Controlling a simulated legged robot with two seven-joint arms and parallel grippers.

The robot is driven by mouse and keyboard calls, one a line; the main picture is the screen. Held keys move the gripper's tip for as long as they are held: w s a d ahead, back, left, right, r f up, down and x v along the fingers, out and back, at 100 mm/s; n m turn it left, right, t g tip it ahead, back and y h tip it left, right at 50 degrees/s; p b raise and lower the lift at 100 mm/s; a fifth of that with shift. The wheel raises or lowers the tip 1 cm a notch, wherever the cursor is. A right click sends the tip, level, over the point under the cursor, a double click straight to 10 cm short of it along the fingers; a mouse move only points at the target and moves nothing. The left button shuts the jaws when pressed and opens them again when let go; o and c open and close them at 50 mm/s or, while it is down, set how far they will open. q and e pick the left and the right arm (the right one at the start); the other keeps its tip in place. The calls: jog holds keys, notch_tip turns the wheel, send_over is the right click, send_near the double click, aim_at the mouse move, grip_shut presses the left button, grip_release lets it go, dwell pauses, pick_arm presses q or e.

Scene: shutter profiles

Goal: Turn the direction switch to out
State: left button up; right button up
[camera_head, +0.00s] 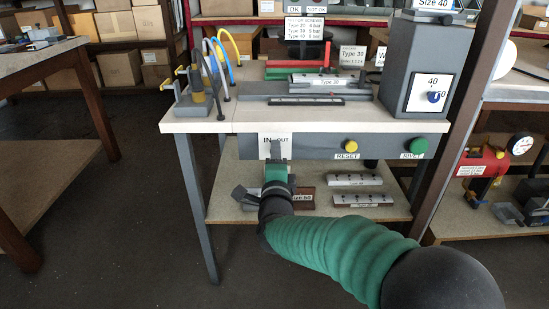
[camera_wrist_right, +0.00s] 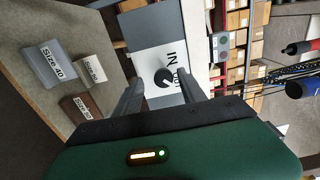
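The direction switch (camera_wrist_right: 163,77) is a round black knob on a white plate lettered IN and OUT, in the right wrist view. In the head view its IN/OUT plate (camera_head: 266,141) is on the grey front panel of the bench, at the left; the knob there is mostly hidden behind my gripper. My right gripper (camera_head: 276,154) is in front of the plate. In the right wrist view its two fingers (camera_wrist_right: 160,85) are apart, one on each side of the knob, with nothing seen between them touching it. I cannot tell which way the knob points. My left gripper is not in view.
The front panel (camera_head: 314,148) also carries a yellow RESET button (camera_head: 351,146) and a green button (camera_head: 418,146) to the right. A lower shelf (camera_head: 225,203) with profile blocks lies beneath. A grey box (camera_head: 413,70) stands on the bench's right. Floor to the left is clear.

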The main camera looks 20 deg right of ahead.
jog(key=shift+a+r, duration=0.1)
jog(key=shift+r, duration=0.05)
jog(key=p+v, duration=0.5)
jog(key=v, duration=1.1)
jog(key=shift+s, duration=0.35)
